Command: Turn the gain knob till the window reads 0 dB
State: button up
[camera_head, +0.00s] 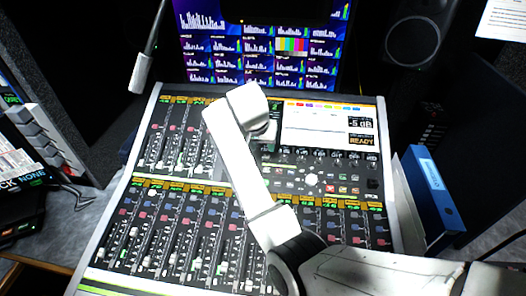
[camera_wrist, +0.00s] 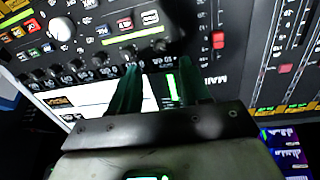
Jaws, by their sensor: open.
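The readout window (camera_head: 361,123) at the upper right of the mixing console (camera_head: 101,250) reads -5 dB in the head view, above an orange READY sign (camera_head: 361,141). A row of small dark knobs (camera_head: 337,155) runs below it; no label for the gain knob is legible. My gripper (camera_head: 268,142) reaches over the console left of the white panel, its fingers mostly hidden there. In the wrist view my gripper (camera_wrist: 157,68) is open, with two dark green fingers apart. A blurred dark round shape (camera_wrist: 168,43) lies just beyond the fingertips; I cannot tell whether they touch it.
Faders (camera_head: 190,235) fill the console's left and lower parts. A monitor wall (camera_head: 262,45) stands behind. A microphone (camera_head: 140,72) hangs at upper left.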

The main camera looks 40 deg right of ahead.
aim_at(266, 156)
jog(key=x, duration=0.7)
jog(key=shift+w+d+f+p, duration=0.1)
jog(key=shift+f+p, duration=0.15)
jog(key=shift+p, duration=0.1)
grip_shut()
